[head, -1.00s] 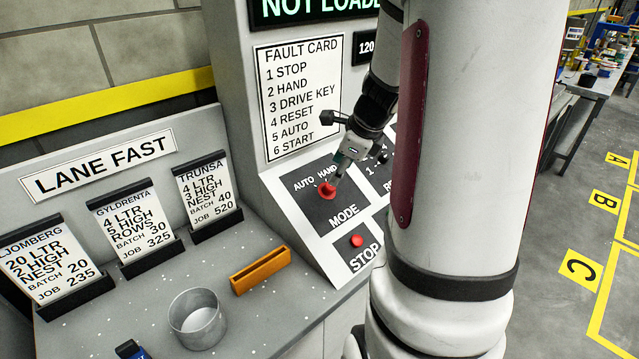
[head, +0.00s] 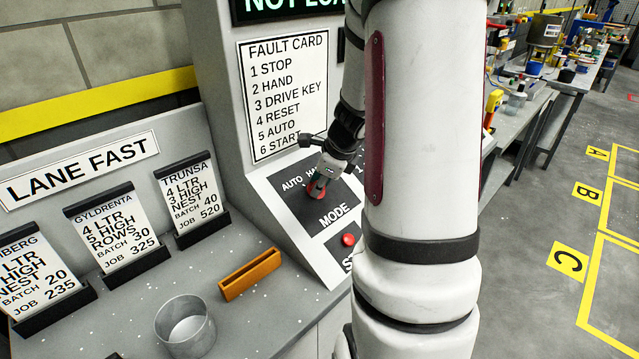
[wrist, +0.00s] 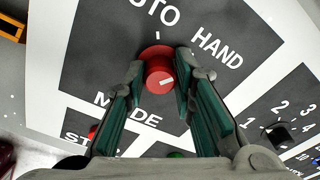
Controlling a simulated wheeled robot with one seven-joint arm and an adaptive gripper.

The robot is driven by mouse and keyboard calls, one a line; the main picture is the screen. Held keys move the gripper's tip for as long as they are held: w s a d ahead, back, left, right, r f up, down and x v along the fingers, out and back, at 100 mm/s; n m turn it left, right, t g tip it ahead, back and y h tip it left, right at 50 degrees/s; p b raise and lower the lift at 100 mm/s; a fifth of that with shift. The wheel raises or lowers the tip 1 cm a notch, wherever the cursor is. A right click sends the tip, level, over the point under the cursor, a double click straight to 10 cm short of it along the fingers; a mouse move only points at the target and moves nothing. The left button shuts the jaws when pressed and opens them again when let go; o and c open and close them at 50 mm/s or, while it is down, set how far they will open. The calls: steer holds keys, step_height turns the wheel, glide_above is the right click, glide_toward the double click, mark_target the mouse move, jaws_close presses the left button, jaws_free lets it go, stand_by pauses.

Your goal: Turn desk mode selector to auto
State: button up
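The desk mode selector is a red round knob (wrist: 160,74) on a dark MODE plate (wrist: 90,60), with AUTO and HAND lettered above it. Its white mark points right, toward the HAND side, in the wrist view. In the head view the knob (head: 316,193) is partly hidden by my gripper (head: 321,181). In the wrist view my gripper (wrist: 160,68) has a finger on each side of the knob, very close to it. A thin gap seems to show at the left finger; contact at the right is unclear.
A red STOP button (head: 348,240) sits below the MODE plate. Right of the knob is a small black selector (wrist: 278,134) with numbers. An orange holder (head: 249,274) and a metal cup (head: 185,322) stand on the desk. A fault card (head: 284,95) hangs above.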

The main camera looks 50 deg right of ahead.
jaws_close()
steer(key=n+b, duration=0.2)
steer(key=shift+w+f+n+b, duration=0.1)
steer(key=shift+f+n+b, duration=0.05)
steer(key=shift+n+b, duration=0.25)
steer(key=n+b, duration=0.7)
steer(key=n, duration=0.1)
steer(key=shift+a+b, duration=0.1)
steer(key=shift+b, duration=0.2)
steer(key=n+b, duration=0.3)
steer(key=shift+s+t, duration=0.2)
steer(key=shift+t, duration=0.2)
